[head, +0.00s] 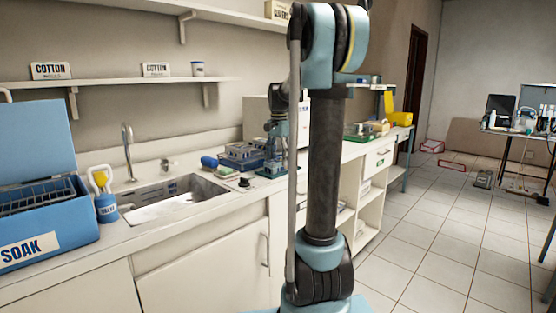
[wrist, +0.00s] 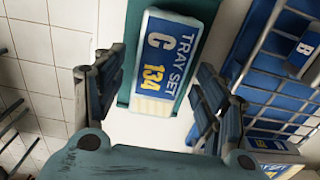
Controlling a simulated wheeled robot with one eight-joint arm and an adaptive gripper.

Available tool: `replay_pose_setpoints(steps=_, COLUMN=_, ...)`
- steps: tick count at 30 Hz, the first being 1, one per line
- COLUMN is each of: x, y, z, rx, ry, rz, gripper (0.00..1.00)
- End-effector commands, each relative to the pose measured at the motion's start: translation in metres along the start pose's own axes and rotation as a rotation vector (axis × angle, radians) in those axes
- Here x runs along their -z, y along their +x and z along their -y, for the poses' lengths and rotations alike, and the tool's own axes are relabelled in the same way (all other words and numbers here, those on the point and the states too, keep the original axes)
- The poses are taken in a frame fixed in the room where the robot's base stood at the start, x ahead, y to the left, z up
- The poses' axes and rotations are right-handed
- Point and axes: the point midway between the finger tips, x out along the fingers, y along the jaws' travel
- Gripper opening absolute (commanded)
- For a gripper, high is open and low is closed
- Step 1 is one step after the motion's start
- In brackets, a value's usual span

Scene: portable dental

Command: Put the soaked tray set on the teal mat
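In the wrist view a tray set (wrist: 165,60) labelled "TRAY SET C 134" lies on the teal mat (wrist: 229,18), which shows at its sides. My gripper (wrist: 160,75) is open, with one finger on each side of the tray set and a gap between the fingers wider than it. In the head view my gripper (head: 276,158) is low over the counter, beside the blue racks; the tray set is too small to make out there.
A blue rack (wrist: 272,75) with a tray set labelled B (wrist: 303,50) stands close to the right finger. The blue SOAK box (head: 40,235) stands open at the left. The sink (head: 170,195) and a blue tub (head: 106,208) lie between.

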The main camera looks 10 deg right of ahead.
Motion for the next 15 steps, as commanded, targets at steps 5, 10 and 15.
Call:
replay_pose_setpoints(steps=5, x=0.0, y=-0.001, z=0.0, rx=0.0, ry=0.0, rz=0.0, gripper=0.66)
replay_pose_setpoints(steps=10, x=0.0, y=-0.012, z=0.0, rx=0.0, ry=0.001, rz=0.0, gripper=0.66)
replay_pose_setpoints(steps=15, x=0.001, y=-0.04, z=0.0, rx=0.0, ry=0.001, rz=0.0, gripper=0.66)
